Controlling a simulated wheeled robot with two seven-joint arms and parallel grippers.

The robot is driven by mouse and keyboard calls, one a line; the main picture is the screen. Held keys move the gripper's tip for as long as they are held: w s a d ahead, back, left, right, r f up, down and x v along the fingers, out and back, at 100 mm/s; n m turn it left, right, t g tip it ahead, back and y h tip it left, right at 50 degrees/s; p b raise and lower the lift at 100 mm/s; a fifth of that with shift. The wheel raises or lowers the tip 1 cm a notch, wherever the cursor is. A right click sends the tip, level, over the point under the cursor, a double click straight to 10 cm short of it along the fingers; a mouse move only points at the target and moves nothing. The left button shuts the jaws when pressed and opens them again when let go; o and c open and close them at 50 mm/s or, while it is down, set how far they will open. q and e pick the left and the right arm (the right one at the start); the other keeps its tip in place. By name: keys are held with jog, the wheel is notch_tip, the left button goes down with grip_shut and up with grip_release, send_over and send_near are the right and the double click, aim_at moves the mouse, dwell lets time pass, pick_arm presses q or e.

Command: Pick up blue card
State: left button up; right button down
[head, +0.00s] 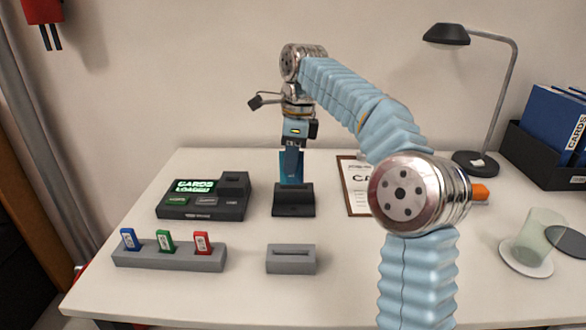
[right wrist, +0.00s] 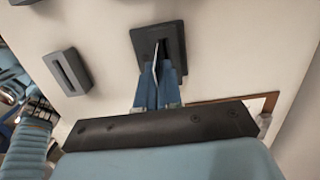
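The blue card (head: 283,171) stands upright in the slot of a dark stand (head: 293,201) in the middle of the table. My right gripper (head: 291,170) points down over the card, one finger in front of it in the head view. In the right wrist view, my blue fingers (right wrist: 160,86) are on both sides of the card's thin pale edge (right wrist: 154,80), just above the stand (right wrist: 172,43). Whether they press on the card is too small to tell. My left gripper does not show.
A black card reader (head: 205,201) is left of the stand. A grey rack (head: 168,256) with blue, green and red tags and an empty grey slotted block (head: 291,263) are in front. A framed sheet (head: 353,190), a lamp (head: 475,163) and a glass (head: 537,238) are at the right.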

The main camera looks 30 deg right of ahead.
jog(key=s+a+r, duration=0.6)
jog(key=a+r, duration=0.3)
jog(key=a, duration=0.2)
jog(key=shift+s+a+p, duration=0.15)
jog(key=shift+a+p, duration=0.15)
jog(key=shift+f, duration=0.1)
